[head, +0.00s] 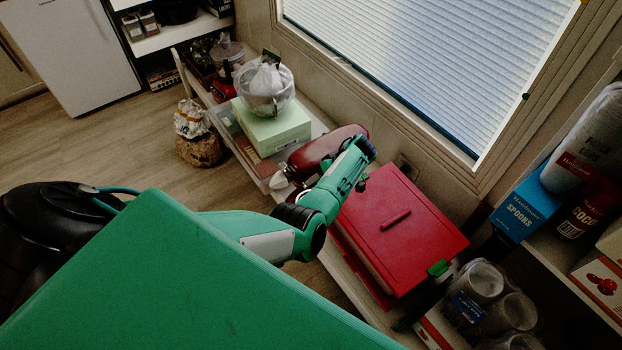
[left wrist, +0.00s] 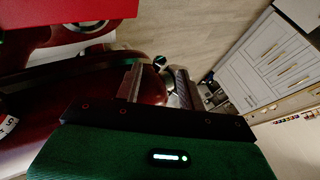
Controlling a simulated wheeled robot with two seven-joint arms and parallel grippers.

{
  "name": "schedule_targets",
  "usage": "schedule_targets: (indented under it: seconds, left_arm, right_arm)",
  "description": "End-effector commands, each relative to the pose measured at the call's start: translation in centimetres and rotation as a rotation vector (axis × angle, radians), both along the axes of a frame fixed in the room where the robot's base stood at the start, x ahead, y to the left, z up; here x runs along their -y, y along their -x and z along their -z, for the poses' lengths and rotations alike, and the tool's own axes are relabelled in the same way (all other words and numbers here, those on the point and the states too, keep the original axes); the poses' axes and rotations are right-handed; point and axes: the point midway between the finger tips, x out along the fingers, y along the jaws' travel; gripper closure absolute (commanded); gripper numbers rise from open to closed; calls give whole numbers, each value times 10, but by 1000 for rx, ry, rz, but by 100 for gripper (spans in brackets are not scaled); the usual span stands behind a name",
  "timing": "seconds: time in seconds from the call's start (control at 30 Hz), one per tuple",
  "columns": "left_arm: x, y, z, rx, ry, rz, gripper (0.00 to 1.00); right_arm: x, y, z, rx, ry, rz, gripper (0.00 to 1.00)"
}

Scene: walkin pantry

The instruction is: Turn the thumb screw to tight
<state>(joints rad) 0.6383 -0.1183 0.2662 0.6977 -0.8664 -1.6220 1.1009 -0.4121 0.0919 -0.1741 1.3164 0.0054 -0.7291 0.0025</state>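A dark red stand mixer (head: 318,152) lies along the counter under the window, partly covered by my left arm. In the left wrist view its glossy red body (left wrist: 148,88) is close, behind and beside the fingers. A small dark round knob with a pale rim (left wrist: 160,61), possibly the thumb screw, shows just beyond the fingertips. My left gripper (left wrist: 157,76) is open, its two fingers apart with nothing clearly held between them. Whether a finger touches the mixer or knob cannot be told. In the head view the fingertips are hard to make out. My right gripper is not in view.
A red box with a handle (head: 398,229) stands right beside my left arm. A pale green box (head: 272,130) carries a clear bowl (head: 265,88) further left. Shelves with jars and a blue box (head: 527,207) close off the right. Open floor (head: 110,140) lies left.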

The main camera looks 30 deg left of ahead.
Motion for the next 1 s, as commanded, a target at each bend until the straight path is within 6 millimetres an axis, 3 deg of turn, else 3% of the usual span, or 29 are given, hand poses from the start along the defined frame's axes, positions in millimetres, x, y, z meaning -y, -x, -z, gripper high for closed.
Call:
schedule_targets:
  seconds: [0.2,0.4,0.67,1.0]
  left_arm:
    - [29,-17,-41,2,0,0,61]
    - [46,-26,-66,0,1,-1,61]
    - [54,-30,-77,-2,0,-1,61]
    - [54,-30,-77,-2,0,-1,61]
  right_arm:
    - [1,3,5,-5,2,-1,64]
    - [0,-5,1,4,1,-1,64]
    - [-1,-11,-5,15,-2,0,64]
    - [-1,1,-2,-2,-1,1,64]
